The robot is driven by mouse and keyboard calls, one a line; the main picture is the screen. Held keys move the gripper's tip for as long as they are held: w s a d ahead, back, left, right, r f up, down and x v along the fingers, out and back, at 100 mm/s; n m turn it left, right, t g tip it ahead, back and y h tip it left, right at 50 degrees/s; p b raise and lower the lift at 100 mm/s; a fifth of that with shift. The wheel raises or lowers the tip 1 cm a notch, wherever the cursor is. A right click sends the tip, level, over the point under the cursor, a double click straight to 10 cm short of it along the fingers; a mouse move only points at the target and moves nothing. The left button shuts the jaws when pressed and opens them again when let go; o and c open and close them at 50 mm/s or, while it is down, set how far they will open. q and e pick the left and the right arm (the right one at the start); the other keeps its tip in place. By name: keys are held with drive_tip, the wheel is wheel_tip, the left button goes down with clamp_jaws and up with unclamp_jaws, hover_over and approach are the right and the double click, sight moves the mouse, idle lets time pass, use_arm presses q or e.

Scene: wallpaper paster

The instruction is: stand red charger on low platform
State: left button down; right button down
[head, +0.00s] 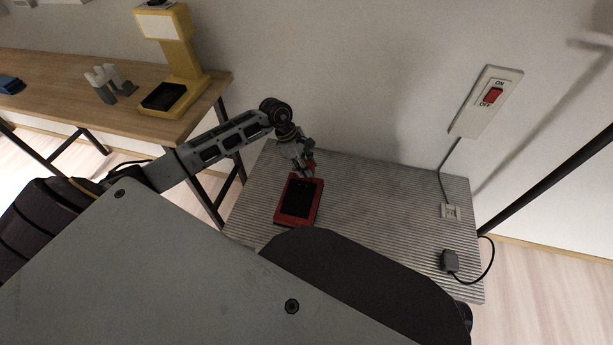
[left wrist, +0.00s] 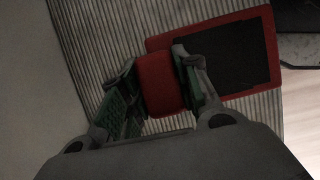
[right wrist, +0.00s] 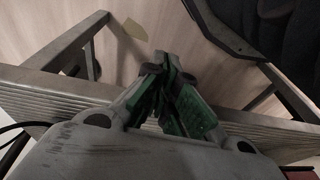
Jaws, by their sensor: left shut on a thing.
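The red charger (head: 299,199) has a red base with a black pad and is on the ribbed grey low platform (head: 390,215), near its left side. My left gripper (head: 306,172) is shut on the charger's red upright part (left wrist: 160,84), at the end of the base away from me. The base appears flat over the platform; whether it bears fully on it I cannot tell. In the left wrist view the black pad (left wrist: 225,53) lies to the right of the fingers. My right gripper (right wrist: 166,68) looks shut and empty, beside the platform's edge; it is hidden in the head view.
A wooden table (head: 60,75) at the left holds a yellow charger (head: 180,65), grey pieces (head: 107,85) and a blue item (head: 11,85). A wall switch (head: 490,98) is above the platform. A cable with a plug (head: 450,261) lies at its right. The platform's middle is clear.

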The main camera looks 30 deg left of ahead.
sight(299, 194)
use_arm(q)
drive_tip(key=shift+w+f, duration=0.1)
drive_tip(key=shift+f, duration=0.45)
use_arm(e)
drive_tip(key=shift+a+r, duration=0.1)
drive_tip(key=shift+r, duration=0.25)
use_arm(q)
drive_tip(key=shift+f, duration=0.1)
use_arm(e)
drive_tip(key=shift+s+f, duration=0.15)
use_arm(q)
drive_tip(key=shift+f, duration=0.6)
drive_tip(key=shift+f+b, duration=0.3)
drive_tip(key=shift+f, duration=0.95)
use_arm(e)
drive_tip(key=shift+w+a+r, duration=0.1)
drive_tip(key=shift+w+r, duration=0.1)
drive_tip(key=shift+r, duration=0.5)
drive_tip(key=shift+f, duration=0.1)
